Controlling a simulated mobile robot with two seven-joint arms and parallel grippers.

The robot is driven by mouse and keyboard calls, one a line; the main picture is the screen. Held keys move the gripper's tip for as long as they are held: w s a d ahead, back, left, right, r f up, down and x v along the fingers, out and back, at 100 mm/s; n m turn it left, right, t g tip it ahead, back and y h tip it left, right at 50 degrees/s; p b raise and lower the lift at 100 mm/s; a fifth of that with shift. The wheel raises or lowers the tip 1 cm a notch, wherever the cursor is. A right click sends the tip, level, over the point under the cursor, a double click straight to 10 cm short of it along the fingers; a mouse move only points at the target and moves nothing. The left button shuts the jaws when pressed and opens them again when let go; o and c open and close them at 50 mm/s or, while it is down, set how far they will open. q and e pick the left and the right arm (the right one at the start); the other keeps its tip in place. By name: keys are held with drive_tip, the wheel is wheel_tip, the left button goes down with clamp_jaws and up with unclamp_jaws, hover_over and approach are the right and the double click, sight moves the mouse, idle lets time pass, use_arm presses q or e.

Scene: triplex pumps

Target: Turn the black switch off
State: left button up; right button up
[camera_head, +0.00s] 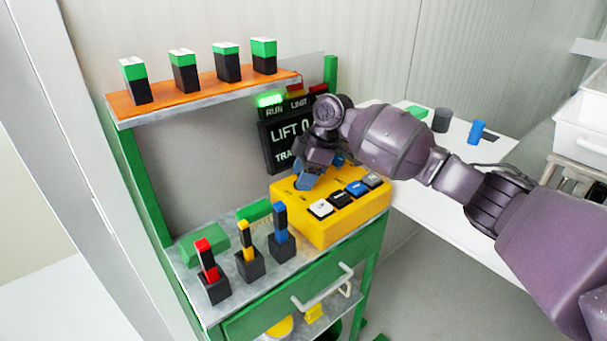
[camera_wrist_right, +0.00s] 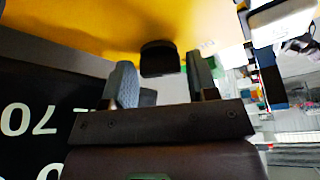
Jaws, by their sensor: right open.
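A yellow control box (camera_head: 325,230) stands on the right end of the green bench's top. My right gripper (camera_head: 306,182) reaches down over the box's back left part and hides what is under it. In the right wrist view the black switch (camera_wrist_right: 159,58) stands out from the yellow face (camera_wrist_right: 90,30). The open blue-grey fingers of my right gripper (camera_wrist_right: 162,78) lie on either side of the switch, with gaps visible. Whether they touch it I cannot tell. The switch is hidden in the head view. My left gripper is not in view.
White, black, blue and grey buttons (camera_head: 345,197) sit in a row along the box. A dark display (camera_head: 283,143) stands close behind my gripper. Red, yellow and blue levers (camera_head: 247,243) stand left of the box. An orange shelf (camera_head: 195,98) holds several green-topped black blocks.

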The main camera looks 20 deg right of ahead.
drive_tip(key=c, duration=0.6)
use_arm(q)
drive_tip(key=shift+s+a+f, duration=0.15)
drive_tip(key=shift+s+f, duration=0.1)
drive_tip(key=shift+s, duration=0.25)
use_arm(e)
drive_tip(key=shift+r, duration=0.1)
drive_tip(key=shift+c, duration=0.2)
